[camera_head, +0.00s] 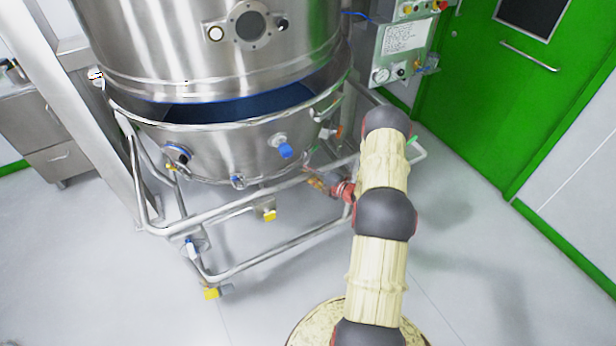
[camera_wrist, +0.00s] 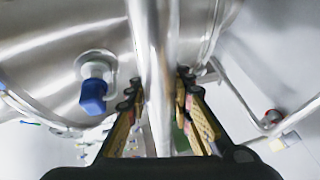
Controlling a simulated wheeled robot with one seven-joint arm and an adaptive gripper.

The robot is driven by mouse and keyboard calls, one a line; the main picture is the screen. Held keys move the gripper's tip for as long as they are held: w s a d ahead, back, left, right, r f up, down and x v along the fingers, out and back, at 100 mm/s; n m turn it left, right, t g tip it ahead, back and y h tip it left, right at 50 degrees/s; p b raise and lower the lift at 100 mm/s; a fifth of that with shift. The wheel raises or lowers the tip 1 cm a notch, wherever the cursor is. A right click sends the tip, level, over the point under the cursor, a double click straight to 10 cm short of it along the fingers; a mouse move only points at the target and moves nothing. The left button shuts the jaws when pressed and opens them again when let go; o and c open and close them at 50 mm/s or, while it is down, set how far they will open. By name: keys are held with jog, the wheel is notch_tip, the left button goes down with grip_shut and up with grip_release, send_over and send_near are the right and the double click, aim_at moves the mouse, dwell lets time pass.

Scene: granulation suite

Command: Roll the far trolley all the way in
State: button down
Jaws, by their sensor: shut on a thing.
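The trolley (camera_head: 222,152) is a steel bowl on a tubular frame with casters, in the middle left of the head view. Its bowl sits partly under the upper steel vessel (camera_head: 200,50), and a gap at the rim shows a dark blue inside. My gripper (camera_wrist: 158,88) is shut around a steel bar (camera_wrist: 153,40) of the trolley frame, which runs between its two fingers in the wrist view. In the head view my gripper lies at the frame's right side, mostly hidden by my arm. A blue-capped fitting (camera_wrist: 94,92) on the bowl is left of the fingers.
A control panel (camera_head: 400,50) hangs behind the vessel. A green door (camera_head: 520,90) is at the right. A steel post (camera_head: 90,120) and a drawer cabinet (camera_head: 50,135) stand at the left. The floor (camera_head: 290,260) in front and to the right is clear.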

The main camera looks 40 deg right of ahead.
aim_at(319, 170)
jog(key=w+d+r, duration=0.1)
jog(key=w+d, duration=0.1)
jog(key=w, duration=0.6)
jog(key=shift+w+d+b, duration=0.3)
dwell(0.3)
jog(key=shift+r, duration=0.1)
jog(key=c, duration=2.1)
grip_release()
jog(key=shift+o, duration=0.5)
jog(key=shift+s+r, duration=0.1)
jog(key=shift+s, duration=0.05)
jog(key=o, duration=0.4)
jog(key=shift+s+a+f, duration=0.1)
jog(key=shift+f, duration=0.15)
jog(key=shift+c, duration=0.2)
jog(key=shift+o, duration=0.5)
jog(key=shift+s+a+f, duration=0.1)
jog(key=shift+f, duration=0.1)
jog(key=v, duration=1.2)
jog(key=shift+a, duration=0.1)
